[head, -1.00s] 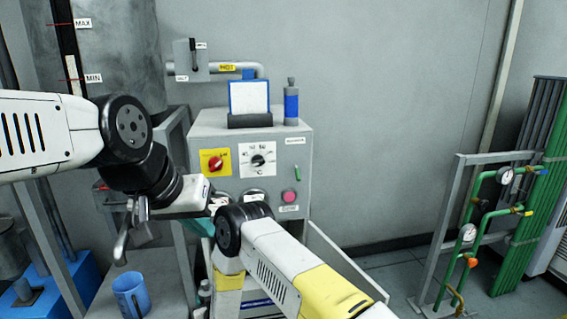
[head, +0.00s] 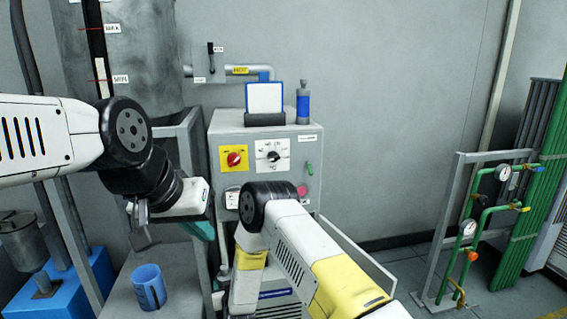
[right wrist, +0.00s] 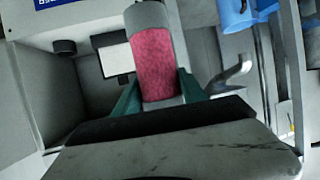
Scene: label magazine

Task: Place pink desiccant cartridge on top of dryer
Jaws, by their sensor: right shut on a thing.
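The pink desiccant cartridge (right wrist: 155,65), with grey ends, is held between the teal fingers of my right gripper (right wrist: 158,88). In the head view neither the cartridge nor this gripper can be made out; my right forearm blocks part of the area. The grey cabinet with a red-and-yellow switch and a dial (head: 300,172) appears to be the dryer. Its top carries a white panel in a dark stand and a blue-and-grey bottle. My left gripper (head: 206,232) hangs left of the cabinet, with a teal finger partly showing; its opening is unclear.
A blue cup (head: 148,288) stands on a grey bench (head: 185,275) at lower left. Green pipes with gauges (head: 468,229) stand at the right.

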